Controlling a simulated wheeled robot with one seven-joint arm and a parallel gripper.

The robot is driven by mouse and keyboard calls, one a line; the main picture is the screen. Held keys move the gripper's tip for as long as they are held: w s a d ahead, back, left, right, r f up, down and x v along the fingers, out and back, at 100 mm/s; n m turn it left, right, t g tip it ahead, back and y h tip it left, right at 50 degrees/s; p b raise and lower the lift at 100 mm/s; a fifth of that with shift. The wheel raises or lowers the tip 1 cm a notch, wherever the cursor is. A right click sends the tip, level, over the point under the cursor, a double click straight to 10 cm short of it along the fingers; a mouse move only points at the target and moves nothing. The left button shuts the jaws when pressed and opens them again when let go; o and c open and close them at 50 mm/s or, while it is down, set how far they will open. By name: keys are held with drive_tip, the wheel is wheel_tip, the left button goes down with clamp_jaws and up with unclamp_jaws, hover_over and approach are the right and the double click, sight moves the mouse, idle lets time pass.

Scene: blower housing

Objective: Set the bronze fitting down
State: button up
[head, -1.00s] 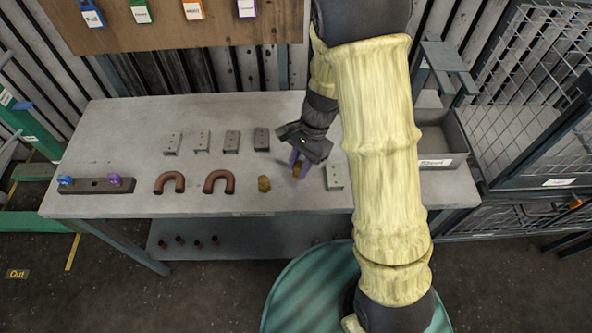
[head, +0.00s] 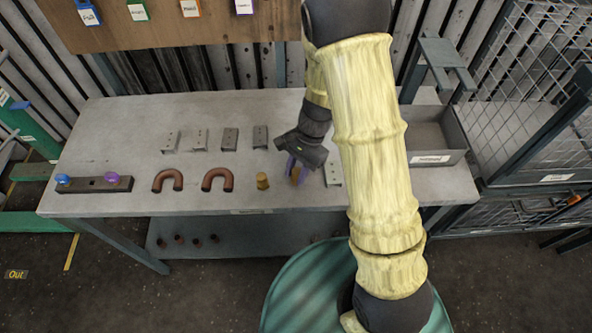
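My gripper (head: 297,171), with purple fingers, is over the right half of the grey workbench (head: 120,135). A bronze fitting (head: 295,174) shows between the fingers, mostly hidden by them. The fingers appear closed on it. I cannot tell whether its bottom touches the bench top. A second bronze fitting (head: 262,181) stands on the bench just left of my gripper, apart from it.
Two brown U-shaped pipes (head: 218,181) lie to the left, with several grey brackets (head: 230,139) behind. One bracket (head: 333,173) is close right of my gripper. A grey bin (head: 436,140) stands at the right end. A dark bar with knobs (head: 95,185) lies far left.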

drive_tip(key=shift+o, duration=1.4)
drive_tip(key=v, duration=1.2)
drive_tip(key=shift+r, duration=0.15)
drive_tip(key=s+d+r+n+t+h, duration=0.2)
drive_tip(key=s+d+n+t, duration=0.3)
drive_tip(key=s+d+n, duration=0.3)
drive_tip(key=shift+s+d+r+n+t+h, duration=0.2)
drive_tip(key=shift+s+n+t+h, duration=0.1)
drive_tip(key=shift+s+n+h, duration=0.35)
